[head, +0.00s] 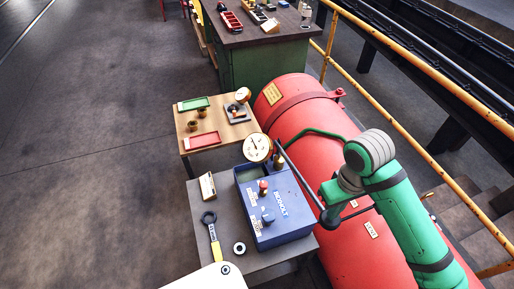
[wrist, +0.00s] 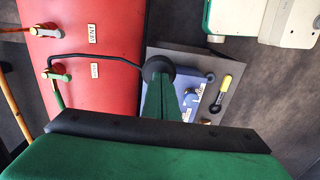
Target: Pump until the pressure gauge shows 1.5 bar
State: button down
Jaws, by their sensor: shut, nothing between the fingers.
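The blue pump box (head: 275,208) stands on a grey stand, with a red-topped knob and a blue knob on top. The round pressure gauge (head: 257,148) rises at its back; its needle is too small to read surely. The dark pump lever (head: 300,178) slants from the back of the box toward the front right and ends in a black ball knob (head: 330,218). My green gripper (head: 328,197) is shut and empty, right at this knob. In the wrist view my gripper (wrist: 168,100) points at the black knob (wrist: 158,67); I cannot tell whether they touch.
A large red tank (head: 310,110) lies close behind and right of the box. A wooden side table (head: 220,130) holds green and red trays and another gauge. A yellow-handled wrench (head: 213,236) and a ring (head: 239,248) lie on the stand. A yellow railing (head: 420,125) runs behind the tank.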

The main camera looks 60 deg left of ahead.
jog(key=shift+d+f, duration=0.1)
jog(key=shift+d, duration=0.1)
jog(key=shift+s+a+f, duration=0.1)
jog(key=shift+f, duration=1.8)
jog(key=shift+w+f, duration=0.2)
jog(key=shift+f, duration=2.15)
jog(key=shift+s+a+f, duration=0.15)
jog(key=shift+f, duration=3.4)
notch_tip(320, 180, up, 15)
jog(key=shift+f, duration=0.1)
jog(key=shift+r, duration=0.45)
